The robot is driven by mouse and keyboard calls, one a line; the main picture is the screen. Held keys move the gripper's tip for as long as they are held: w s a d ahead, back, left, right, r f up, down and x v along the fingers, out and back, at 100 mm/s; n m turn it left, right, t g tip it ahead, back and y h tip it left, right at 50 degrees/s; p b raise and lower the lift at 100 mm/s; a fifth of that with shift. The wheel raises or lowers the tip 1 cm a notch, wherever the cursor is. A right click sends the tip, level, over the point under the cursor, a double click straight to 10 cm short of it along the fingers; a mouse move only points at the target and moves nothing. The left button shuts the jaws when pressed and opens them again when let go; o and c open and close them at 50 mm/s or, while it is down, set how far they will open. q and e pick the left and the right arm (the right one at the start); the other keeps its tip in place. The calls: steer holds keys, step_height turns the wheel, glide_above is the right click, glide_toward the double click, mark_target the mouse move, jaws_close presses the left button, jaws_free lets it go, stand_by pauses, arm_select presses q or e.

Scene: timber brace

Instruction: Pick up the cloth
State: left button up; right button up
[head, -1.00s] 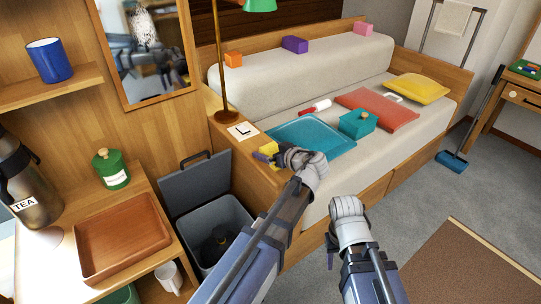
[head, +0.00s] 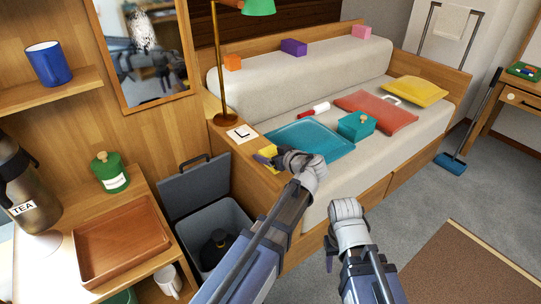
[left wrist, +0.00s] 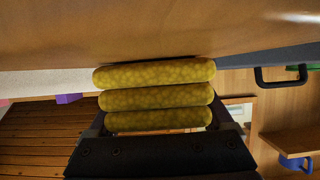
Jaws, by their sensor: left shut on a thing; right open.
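The cloth (head: 267,153) is yellow and sits at the bed's wooden end ledge, beside the card marked L. In the left wrist view the cloth (left wrist: 156,98) shows as several stacked, mottled yellow folds between the jaws. My left gripper (head: 275,159) is shut on it. The cloth is right against or very near a brown wooden surface; I cannot tell whether it touches. My right gripper (head: 329,252) is open and empty, low in front of the bed and away from the cloth.
An open grey bin (head: 240,222) is below left.

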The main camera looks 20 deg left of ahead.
mark_target(268, 149)
arm_select(q)
step_height(268, 149, up, 10)
steer(key=p, duration=0.9)
steer(key=shift+p, duration=0.4)
stand_by(1.8)
